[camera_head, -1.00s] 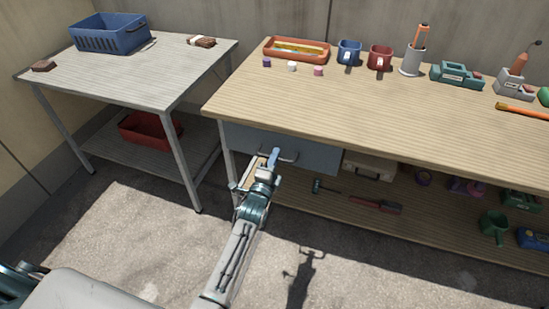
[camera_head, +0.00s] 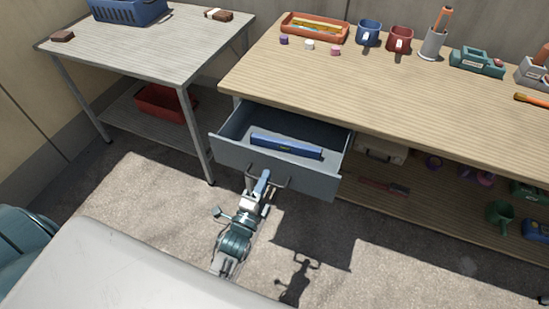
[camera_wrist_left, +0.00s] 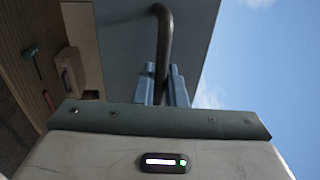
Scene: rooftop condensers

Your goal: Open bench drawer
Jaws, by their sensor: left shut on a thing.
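The blue-grey bench drawer (camera_head: 322,186) is pulled out from under the wooden bench top (camera_head: 400,101), at its left end. A blue level-like bar (camera_head: 286,146) lies inside it. The drawer's bar handle (camera_head: 283,182) is on its front. My left gripper (camera_head: 261,184) is shut on the handle, near its left part. In the left wrist view the blue fingers (camera_wrist_left: 163,88) close around the dark curved handle (camera_wrist_left: 164,40) against the drawer front (camera_wrist_left: 125,50). My right gripper is not in view.
A grey side table (camera_head: 150,50) stands left, with a blue basket (camera_head: 128,12) on top and a red bin (camera_head: 165,103) below. The bench top holds an orange tray (camera_head: 314,37), mugs and tools. The lower shelf holds a beige case (camera_head: 380,150). Concrete floor in front is clear.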

